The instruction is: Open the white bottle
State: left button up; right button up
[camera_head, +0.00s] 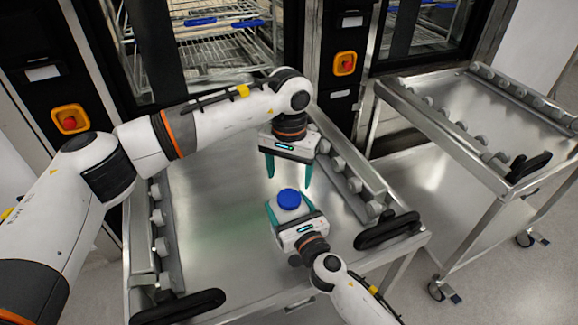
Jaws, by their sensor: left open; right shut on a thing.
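The white bottle (288,213) stands upright on the metal cart, with a round blue cap (289,199) on its top. Its lower part is mostly hidden by my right gripper. My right gripper (290,208) is shut on the white bottle, with teal fingers on either side below the cap. My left gripper (288,178) is open and empty, pointing down just above and behind the cap. Its teal fingers are spread apart, and I see no contact with the cap.
The metal cart (205,240) has roller rails on both sides and black handles (388,230) at the front. A second metal cart (455,130) stands at the right. Washers with racks (222,50) are behind. The cart's left surface is clear.

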aim_at(289, 197)
pick_arm(q)
notch_tip(289, 197, down, 7)
jog(key=shift+r, duration=0.15)
jog(key=shift+c, duration=0.6)
